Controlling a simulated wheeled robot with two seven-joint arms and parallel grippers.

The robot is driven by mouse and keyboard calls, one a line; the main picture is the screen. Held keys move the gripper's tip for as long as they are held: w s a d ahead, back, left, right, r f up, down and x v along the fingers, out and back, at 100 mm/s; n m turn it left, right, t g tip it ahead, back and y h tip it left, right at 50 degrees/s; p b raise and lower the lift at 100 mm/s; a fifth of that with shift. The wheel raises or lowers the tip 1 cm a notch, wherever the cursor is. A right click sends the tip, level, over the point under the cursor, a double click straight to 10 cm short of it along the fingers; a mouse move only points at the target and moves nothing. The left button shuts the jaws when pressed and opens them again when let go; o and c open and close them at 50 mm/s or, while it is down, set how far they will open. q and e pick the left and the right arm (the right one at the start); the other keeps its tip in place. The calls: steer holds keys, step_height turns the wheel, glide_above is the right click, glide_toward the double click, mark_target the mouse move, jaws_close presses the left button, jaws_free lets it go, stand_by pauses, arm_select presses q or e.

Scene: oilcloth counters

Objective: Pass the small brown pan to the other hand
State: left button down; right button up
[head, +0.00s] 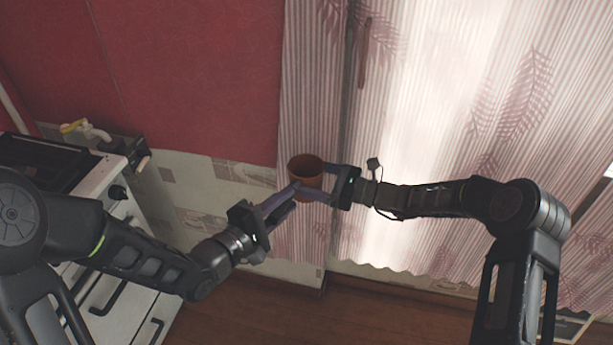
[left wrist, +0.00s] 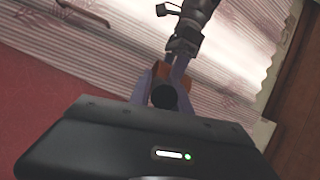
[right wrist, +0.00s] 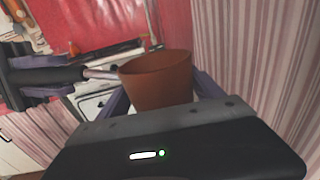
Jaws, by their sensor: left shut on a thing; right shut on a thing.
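The small brown pan (head: 306,171) is held in the air in front of the curtain, between my two grippers. Its brown bowl (right wrist: 158,80) is open at the top in the right wrist view, with a dark handle (right wrist: 48,75) reaching left. My left gripper (head: 293,190) is shut on the handle; the handle's dark round end (left wrist: 164,96) shows between its fingers in the left wrist view. My right gripper (head: 316,181) is shut on the bowl, one finger on each side. The bowl is mostly hidden in the left wrist view.
A white stove (head: 112,185) stands at the left below my left arm, with a yellow-handled object (head: 85,129) behind it. A striped curtain (head: 440,90) hangs behind my right arm. Wooden floor (head: 250,310) lies below, and the air around the pan is free.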

arm_select(q)
steer(key=shift+r, duration=0.1)
arm_select(e)
steer(key=c, duration=1.2)
arm_select(q)
steer(key=c, duration=1.1)
jaws_free()
arm_select(e)
steer(key=shift+r, duration=0.1)
steer(key=shift+c, duration=0.5)
arm_select(q)
steer(key=shift+a, duration=0.15)
